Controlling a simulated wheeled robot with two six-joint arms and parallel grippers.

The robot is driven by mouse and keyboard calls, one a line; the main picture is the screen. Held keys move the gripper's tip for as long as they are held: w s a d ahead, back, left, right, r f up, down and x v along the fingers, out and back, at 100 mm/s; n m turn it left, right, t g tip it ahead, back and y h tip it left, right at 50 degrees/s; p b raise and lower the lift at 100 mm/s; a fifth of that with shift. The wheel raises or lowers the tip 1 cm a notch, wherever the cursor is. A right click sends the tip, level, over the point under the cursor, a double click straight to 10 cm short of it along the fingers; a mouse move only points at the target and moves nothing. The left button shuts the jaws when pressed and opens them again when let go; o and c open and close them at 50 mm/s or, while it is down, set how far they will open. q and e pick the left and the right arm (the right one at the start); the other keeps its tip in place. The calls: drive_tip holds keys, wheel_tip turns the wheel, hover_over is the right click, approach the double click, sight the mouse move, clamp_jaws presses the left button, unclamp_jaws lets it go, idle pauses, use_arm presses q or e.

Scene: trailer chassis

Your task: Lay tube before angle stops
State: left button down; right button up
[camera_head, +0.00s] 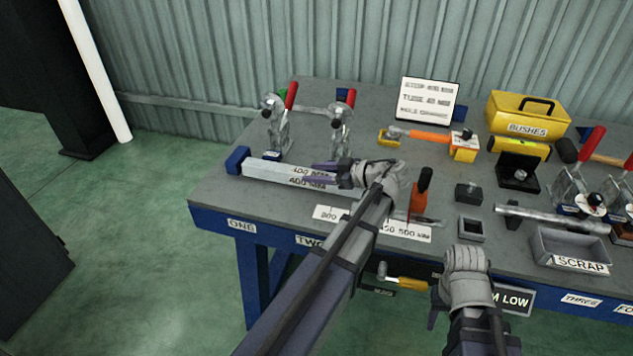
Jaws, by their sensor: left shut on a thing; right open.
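A pale square tube (262,170) marked 400 MM lies lengthwise along the left part of the grey bench (215,188). A blue block (238,160) is at its left end. My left gripper (312,176) is shut on the tube towards its right end, and my arm hides that end. Behind the tube stand two toggle clamps (279,128) with raised red handles; the second (341,127) is further right. I cannot clearly make out the angle stops or whether the tube touches them. My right gripper (435,312) is in front of the bench edge, mostly hidden by its wrist, and holds nothing visible.
A yellow BUSHES box (527,116), a sign (428,101) and an orange-handled tool (420,135) stand at the back. A grey bar (550,220), a SCRAP tray (570,246) and more clamps (578,175) crowd the right. A yellow-handled tool (405,282) is at the front edge.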

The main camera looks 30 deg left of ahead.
use_arm(q)
drive_tip(key=shift+f, duration=0.5)
use_arm(e)
drive_tip(key=shift+f, duration=0.55)
use_arm(q)
drive_tip(key=shift+f+b, duration=0.2)
drive_tip(key=shift+b, duration=0.15)
drive_tip(key=shift+c, duration=1.4)
unclamp_jaws()
use_arm(e)
drive_tip(key=shift+f, duration=0.1)
use_arm(q)
drive_tip(key=shift+r, duration=0.1)
